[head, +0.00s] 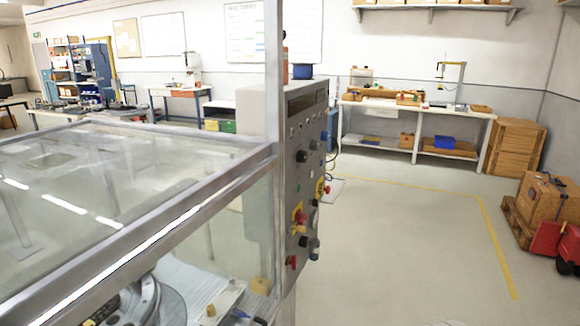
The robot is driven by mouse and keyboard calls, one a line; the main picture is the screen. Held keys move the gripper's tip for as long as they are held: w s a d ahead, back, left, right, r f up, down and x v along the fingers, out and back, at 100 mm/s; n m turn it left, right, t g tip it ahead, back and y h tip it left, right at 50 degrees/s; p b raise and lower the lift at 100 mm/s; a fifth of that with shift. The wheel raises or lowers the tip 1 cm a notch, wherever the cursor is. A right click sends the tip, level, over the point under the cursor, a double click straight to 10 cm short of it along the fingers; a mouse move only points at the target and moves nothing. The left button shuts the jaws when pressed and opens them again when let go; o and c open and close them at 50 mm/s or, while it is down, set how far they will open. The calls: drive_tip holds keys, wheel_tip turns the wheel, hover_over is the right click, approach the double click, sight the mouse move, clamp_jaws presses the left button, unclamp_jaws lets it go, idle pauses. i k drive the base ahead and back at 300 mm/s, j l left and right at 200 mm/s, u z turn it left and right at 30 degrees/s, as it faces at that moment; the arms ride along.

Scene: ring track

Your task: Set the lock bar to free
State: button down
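A grey control panel (306,130) stands upright on the right side of a glazed machine enclosure, seen at a steep angle. It carries black knobs, red-and-yellow switches (299,216), a red knob (291,262) and a dark handle-like part with a pale blue end (311,250). I cannot tell which of these parts, if any, is the lock bar, or how it is set. My gripper is not in view.
The enclosure's metal frame (150,258) and clear panes fill the lower left. Open floor (400,255) with a yellow line lies right of the panel. A workbench (418,110) and wooden crates (515,147) stand behind; a brown case (550,205) and red items are far right.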

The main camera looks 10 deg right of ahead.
sight(302, 230)
drive_tip(key=i+z, duration=0.35)
drive_tip(key=i, duration=0.6)
